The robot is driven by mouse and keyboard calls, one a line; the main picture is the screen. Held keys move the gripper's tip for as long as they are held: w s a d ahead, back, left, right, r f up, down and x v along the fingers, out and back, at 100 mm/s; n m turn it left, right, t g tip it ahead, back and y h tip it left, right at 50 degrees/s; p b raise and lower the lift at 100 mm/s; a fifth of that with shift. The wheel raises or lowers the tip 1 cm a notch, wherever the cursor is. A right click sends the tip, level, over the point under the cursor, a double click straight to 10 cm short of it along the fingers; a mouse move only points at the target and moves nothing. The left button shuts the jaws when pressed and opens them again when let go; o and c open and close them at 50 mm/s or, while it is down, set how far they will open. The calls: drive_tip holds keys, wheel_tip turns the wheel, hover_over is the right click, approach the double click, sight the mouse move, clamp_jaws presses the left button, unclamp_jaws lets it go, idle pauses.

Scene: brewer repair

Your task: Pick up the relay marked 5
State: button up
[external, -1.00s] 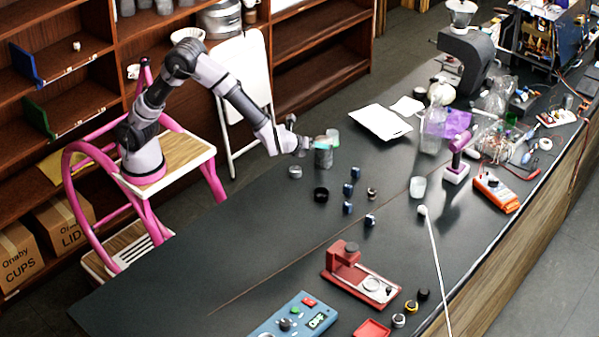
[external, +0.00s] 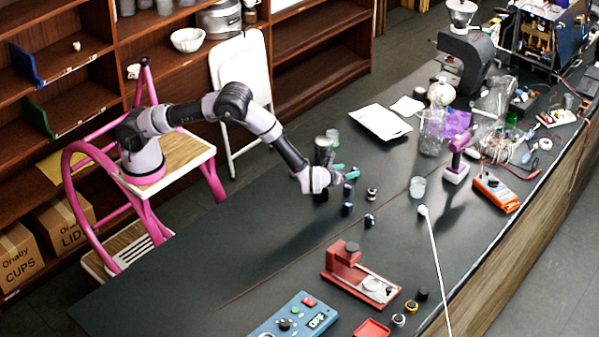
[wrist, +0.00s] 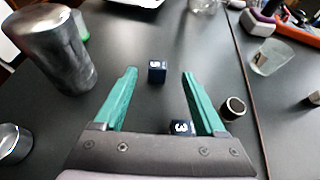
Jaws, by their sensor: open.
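My gripper (external: 344,176) reaches low over the counter among the small dark blue relays. In the wrist view its teal fingers (wrist: 159,74) are open and empty. One relay (wrist: 157,72) shows ahead, in line with the gap between the fingertips; its white mark may be a 5, but is too small to be sure. A second relay (wrist: 181,128) lies nearer, partly hidden by the gripper body, with a mark like a 3. In the external view, relays stand beside the gripper (external: 348,187), in front of it (external: 347,208) and further right (external: 369,220).
A tall metal canister (wrist: 55,50) stands left of the fingers, with a low metal tin (wrist: 12,142) nearby. A small dark ring-like part (wrist: 233,108) lies close to the right finger. A clear glass (wrist: 270,58) stands further right.

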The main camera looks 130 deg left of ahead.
sight(355, 169)
drive_tip(key=x, duration=0.4)
drive_tip(key=shift+s+f, duration=0.2)
drive_tip(key=shift+f, duration=0.25)
drive_tip(key=shift+a+f, duration=0.15)
drive_tip(key=shift+a, duration=0.25)
clamp_jaws()
